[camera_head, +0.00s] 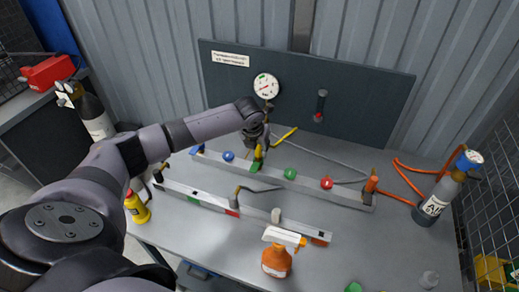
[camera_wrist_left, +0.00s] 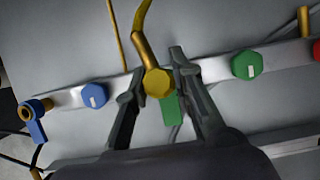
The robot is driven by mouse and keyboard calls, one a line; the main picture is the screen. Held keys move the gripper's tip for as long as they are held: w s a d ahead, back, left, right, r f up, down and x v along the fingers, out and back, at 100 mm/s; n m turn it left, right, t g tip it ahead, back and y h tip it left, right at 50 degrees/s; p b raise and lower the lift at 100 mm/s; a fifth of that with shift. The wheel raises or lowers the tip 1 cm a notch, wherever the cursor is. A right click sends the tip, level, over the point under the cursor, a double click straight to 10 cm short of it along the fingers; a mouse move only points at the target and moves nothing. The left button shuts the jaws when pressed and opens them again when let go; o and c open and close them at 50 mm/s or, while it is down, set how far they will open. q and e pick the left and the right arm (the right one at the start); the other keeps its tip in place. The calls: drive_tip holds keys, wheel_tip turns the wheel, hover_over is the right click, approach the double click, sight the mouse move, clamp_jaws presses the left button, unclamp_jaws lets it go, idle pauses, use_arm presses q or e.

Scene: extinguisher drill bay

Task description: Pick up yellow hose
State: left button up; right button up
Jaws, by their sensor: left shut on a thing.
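The yellow hose (camera_wrist_left: 138,22) runs down into a yellow hexagonal end fitting (camera_wrist_left: 157,83) in the left wrist view. In the head view a yellow length of it (camera_head: 285,134) lies on the bench behind the rail. My left gripper (camera_wrist_left: 158,92) has one finger on each side of the fitting and is shut on it; in the head view the gripper (camera_head: 257,152) is over the rear manifold rail (camera_head: 308,184). A green piece (camera_wrist_left: 172,109) shows just below the fitting, between the fingers. My right gripper is not in view.
The rail carries blue (camera_head: 228,156), green (camera_head: 290,174) and red (camera_head: 327,183) knobs. A second rail (camera_head: 262,219) lies in front. An orange spray bottle (camera_head: 277,260) stands near the front edge, an air cylinder (camera_head: 436,203) at right with an orange hose (camera_head: 409,180). A gauge panel (camera_head: 365,85) stands behind.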

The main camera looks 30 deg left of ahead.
use_arm(q)
clamp_jaws()
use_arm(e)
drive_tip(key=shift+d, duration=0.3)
use_arm(q)
drive_tip(key=shift+r, duration=0.15)
wheel_tip(320, 180, up, 20)
drive_tip(key=b, duration=0.3)
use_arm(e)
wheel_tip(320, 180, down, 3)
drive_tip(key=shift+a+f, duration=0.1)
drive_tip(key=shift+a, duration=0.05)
use_arm(q)
drive_tip(key=shift+f, duration=0.25)
